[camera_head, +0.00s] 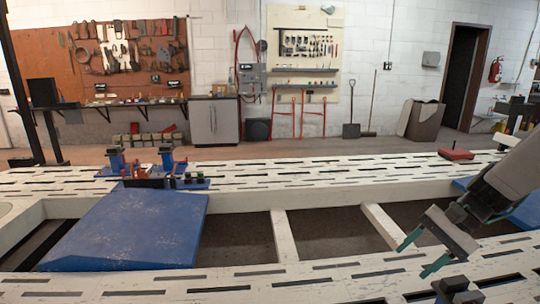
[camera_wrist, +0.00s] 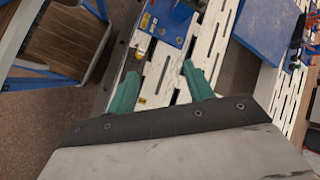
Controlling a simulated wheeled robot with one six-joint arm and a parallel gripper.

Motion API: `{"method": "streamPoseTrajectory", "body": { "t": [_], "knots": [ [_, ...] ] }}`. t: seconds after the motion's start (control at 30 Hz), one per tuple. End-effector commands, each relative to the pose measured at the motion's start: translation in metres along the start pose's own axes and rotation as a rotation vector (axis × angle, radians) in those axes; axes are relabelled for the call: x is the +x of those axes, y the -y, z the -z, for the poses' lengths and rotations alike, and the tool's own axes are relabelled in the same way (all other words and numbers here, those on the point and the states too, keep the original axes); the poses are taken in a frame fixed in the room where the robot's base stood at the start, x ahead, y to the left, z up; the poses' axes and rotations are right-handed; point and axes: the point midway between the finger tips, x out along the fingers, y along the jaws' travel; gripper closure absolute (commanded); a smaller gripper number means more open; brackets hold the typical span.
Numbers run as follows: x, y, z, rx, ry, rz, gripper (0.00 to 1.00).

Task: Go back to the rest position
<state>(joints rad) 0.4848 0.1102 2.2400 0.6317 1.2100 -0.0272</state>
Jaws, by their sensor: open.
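My gripper (camera_head: 424,253) hangs at the right of the head view, over the near slotted white beam of the frame bench (camera_head: 330,283). Its two teal fingers are apart with nothing between them. In the wrist view my gripper (camera_wrist: 160,82) also shows its teal fingers spread, with the slotted white beam beyond them. The arm comes in from the right edge of the head view.
A blue ramp plate (camera_head: 130,232) lies at the left of the bench, with a blue clamp fixture (camera_head: 165,170) behind it. A red block (camera_head: 456,154) sits on the far beam. Open gaps lie between the beams. A dark fitting (camera_head: 456,290) stands at the near right.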

Motion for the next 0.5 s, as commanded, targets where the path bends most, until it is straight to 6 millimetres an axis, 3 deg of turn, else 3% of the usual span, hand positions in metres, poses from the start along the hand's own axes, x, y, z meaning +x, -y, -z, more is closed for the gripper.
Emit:
{"method": "streamPoseTrajectory", "body": {
  "t": [0.03,0.2,0.5],
  "knots": [
    [-0.003,0.005,-0.024,-0.069,-0.019,-0.047,0.48],
    [-0.009,0.003,-0.091,-0.279,-0.084,-0.209,0.48],
    [-0.021,-0.031,-0.180,-0.624,-0.240,-0.459,0.48]
  ]
}}
